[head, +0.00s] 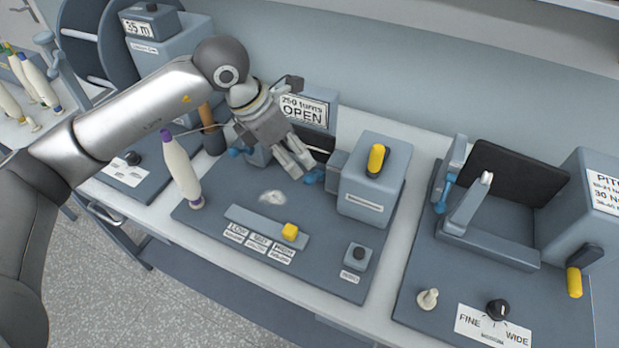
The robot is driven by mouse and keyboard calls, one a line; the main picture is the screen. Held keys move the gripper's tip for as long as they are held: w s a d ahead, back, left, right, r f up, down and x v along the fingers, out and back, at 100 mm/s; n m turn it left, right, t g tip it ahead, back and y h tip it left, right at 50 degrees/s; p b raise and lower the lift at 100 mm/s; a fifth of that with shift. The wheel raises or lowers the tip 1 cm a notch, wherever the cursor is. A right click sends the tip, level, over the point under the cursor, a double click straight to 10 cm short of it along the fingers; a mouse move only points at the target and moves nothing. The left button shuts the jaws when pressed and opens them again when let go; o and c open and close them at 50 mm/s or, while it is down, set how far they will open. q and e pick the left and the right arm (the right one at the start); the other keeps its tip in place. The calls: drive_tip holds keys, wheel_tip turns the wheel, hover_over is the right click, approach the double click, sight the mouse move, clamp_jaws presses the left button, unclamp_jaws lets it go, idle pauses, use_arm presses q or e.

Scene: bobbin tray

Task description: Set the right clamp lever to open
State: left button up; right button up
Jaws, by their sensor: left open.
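The middle station (225,205) has a grey block (372,195) on its right, with a yellow lever handle (377,158) standing near its top. This looks like the right clamp lever; its set position cannot be told from here. A blue clamp tip (315,177) points left from the block, and another blue tip (235,152) lies across the gap. My left gripper (297,168) is open and empty, reaching down between the tips, left of the lever and apart from it. A sign (302,112) behind reads "250 turns OPEN". My right gripper is not in view.
A white bobbin with a purple top (181,172) stands at the station's left. A yellow slider knob (289,231) and a dark button (358,252) are in front. The right station has a yellow handle (574,282) and a FINE/WIDE knob (497,308).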

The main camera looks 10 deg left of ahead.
sight(307, 176)
use_arm(q)
drive_tip(key=p+x, duration=0.2)
drive_tip(key=x, duration=0.2)
drive_tip(key=p+x, duration=0.1)
drive_tip(key=x, duration=0.4)
drive_tip(key=shift+w+a+f+p, duration=0.1)
drive_tip(key=shift+f+p, duration=0.25)
drive_tip(key=shift+f, duration=0.05)
drive_tip(key=shift+w+f, duration=0.1)
drive_tip(key=shift+f, duration=0.4)
clamp_jaws()
